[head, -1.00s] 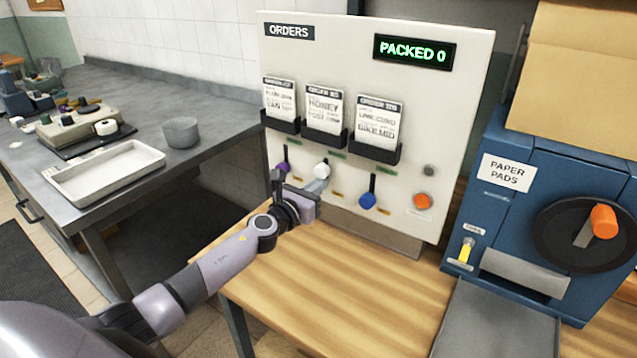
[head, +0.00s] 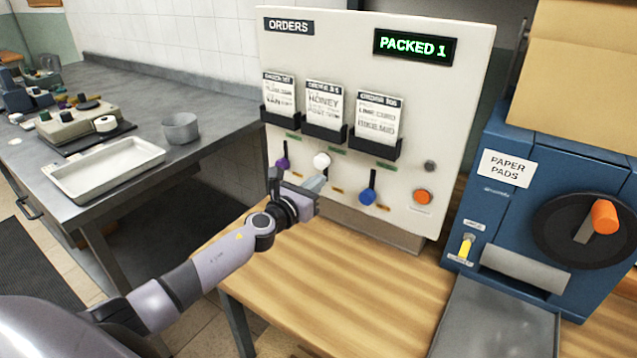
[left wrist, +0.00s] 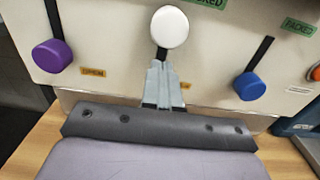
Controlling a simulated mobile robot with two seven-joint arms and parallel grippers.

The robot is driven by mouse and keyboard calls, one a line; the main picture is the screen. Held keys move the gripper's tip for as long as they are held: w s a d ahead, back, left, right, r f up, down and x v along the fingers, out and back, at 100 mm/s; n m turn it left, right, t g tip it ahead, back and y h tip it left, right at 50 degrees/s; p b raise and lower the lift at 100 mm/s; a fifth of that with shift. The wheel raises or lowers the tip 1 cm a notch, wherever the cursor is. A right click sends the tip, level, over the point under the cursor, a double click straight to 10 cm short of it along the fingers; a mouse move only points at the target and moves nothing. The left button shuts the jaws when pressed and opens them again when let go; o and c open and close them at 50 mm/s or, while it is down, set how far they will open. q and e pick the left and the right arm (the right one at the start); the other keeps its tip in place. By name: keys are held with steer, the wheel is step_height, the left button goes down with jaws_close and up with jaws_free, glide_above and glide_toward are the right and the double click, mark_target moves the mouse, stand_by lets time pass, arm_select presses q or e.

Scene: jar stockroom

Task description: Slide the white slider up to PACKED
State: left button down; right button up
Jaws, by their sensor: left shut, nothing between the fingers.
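The white slider (head: 321,160) is a round knob on the upright orders panel (head: 468,70), just under the middle card holder. In the left wrist view the white slider (left wrist: 170,27) sits high, close below a green PACKED label (left wrist: 207,3). My left gripper (head: 316,183) is shut and empty. Its fingertips (left wrist: 161,66) are just below the knob in the picture; I cannot tell whether they touch it. The display (head: 413,47) reads PACKED 1. My right gripper is not in view.
A purple slider (head: 282,163) is left of the white one, and a blue slider (head: 367,196) is to its right, lower. An orange button (head: 422,197) is further right. The blue paper pads machine (head: 500,222) stands right of the panel. The wooden table (head: 330,270) in front is clear.

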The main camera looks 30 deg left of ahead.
arm_select(q)
steer(key=s+p, duration=0.1)
steer(key=s, duration=0.8)
steer(key=shift+s+a, duration=0.15)
steer(key=shift+a, duration=0.25)
